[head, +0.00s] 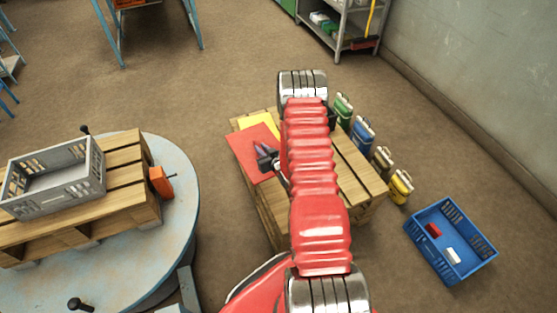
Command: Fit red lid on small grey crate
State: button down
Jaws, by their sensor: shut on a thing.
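The red lid (245,142) is a flat red panel over the left part of the wooden pallet in the middle of the head view. My gripper (264,158) is at the lid, small and dark, and shut on it. The exact grip and any gap between lid and pallet cannot be told. The small grey crate (62,192) stands upright on another wooden pallet at the left, with its open top showing. It is well apart from my gripper.
The grey crate's pallet (125,160) sits on a round pale turntable (185,190) with an orange part (161,182). A yellow panel (258,122) lies behind the red lid. Several coloured canisters (362,133) line the middle pallet (355,165). A blue crate (478,233) stands right.

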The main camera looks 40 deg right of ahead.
jog(key=w+a+r+n+y, duration=0.1)
jog(key=w+a+r, duration=0.2)
jog(key=a+r, duration=0.45)
jog(key=w+a+r, duration=0.3)
jog(key=a+r, duration=0.4)
jog(key=a, duration=0.1)
jog(key=s+a+r+y, duration=0.1)
jog(key=s+a+r, duration=0.2)
jog(key=a+r, duration=0.8)
jog(key=a, duration=0.3)
jog(key=shift+a+r+n, duration=0.25)
jog(key=shift+n, duration=0.15)
jog(key=shift+s, duration=0.1)
